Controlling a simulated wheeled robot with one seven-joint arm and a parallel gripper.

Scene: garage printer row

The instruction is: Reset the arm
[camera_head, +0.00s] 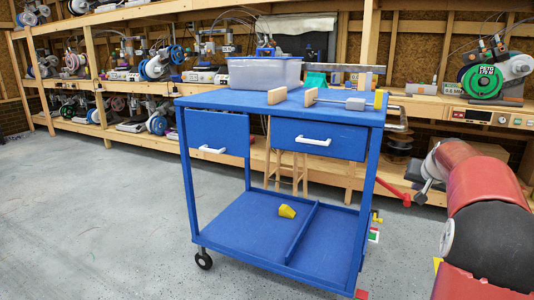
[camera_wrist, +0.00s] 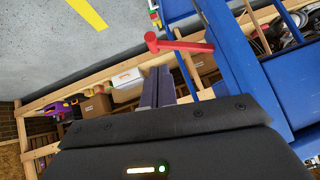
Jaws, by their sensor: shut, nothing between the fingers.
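My arm (camera_head: 470,185), with red and black links, comes in from the right edge in the head view and is bent beside the blue cart. My gripper (camera_wrist: 158,87) shows in the wrist view, with its two dark fingers together and nothing between them. In the head view, the end of the arm lies right of the cart, apart from it, and the fingers are too small to make out clearly. A red bar (camera_wrist: 180,45) lies beyond the fingertips in the wrist view.
The blue cart (camera_head: 230,98) carries a clear bin (camera_head: 265,72), wooden blocks and a metal rod on top. A yellow piece (camera_head: 287,211) lies on its lower shelf. Wooden shelves with printers line the back wall. Open grey floor (camera_head: 80,220) lies left of the cart.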

